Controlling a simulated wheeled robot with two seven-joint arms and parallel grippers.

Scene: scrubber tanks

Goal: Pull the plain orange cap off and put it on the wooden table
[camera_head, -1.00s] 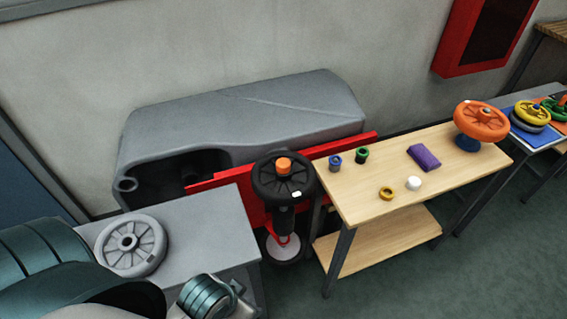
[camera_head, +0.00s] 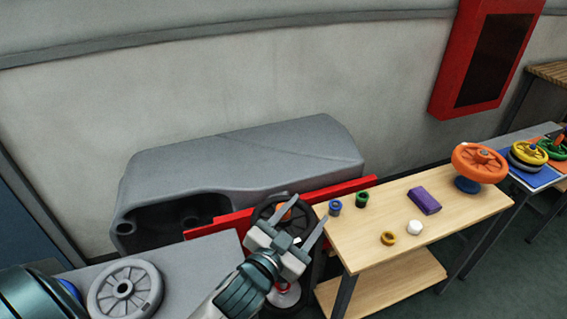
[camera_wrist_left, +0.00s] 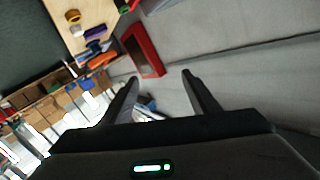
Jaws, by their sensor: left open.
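The plain orange cap (camera_head: 284,212) sits on the hub of a black wheel (camera_head: 262,211) that stands on a post beside the wooden table. My left gripper (camera_head: 306,212) is open and empty, its fingers pointing up and right in front of the wheel. It partly hides the cap and wheel. I cannot tell how far its fingers are from the cap. In the left wrist view the open fingers (camera_wrist_left: 160,82) have nothing between them, and the cap does not show. The wooden table (camera_head: 372,228) stands right of the wheel. My right gripper is not in view.
The table bears blue (camera_head: 335,208) and green (camera_head: 361,200) caps, a purple block (camera_head: 424,200), a yellow ring (camera_head: 388,238), a white piece (camera_head: 415,227) and an orange wheel (camera_head: 480,163). A red beam (camera_head: 345,191) runs behind. A grey wheel (camera_head: 125,289) lies on the grey table at left.

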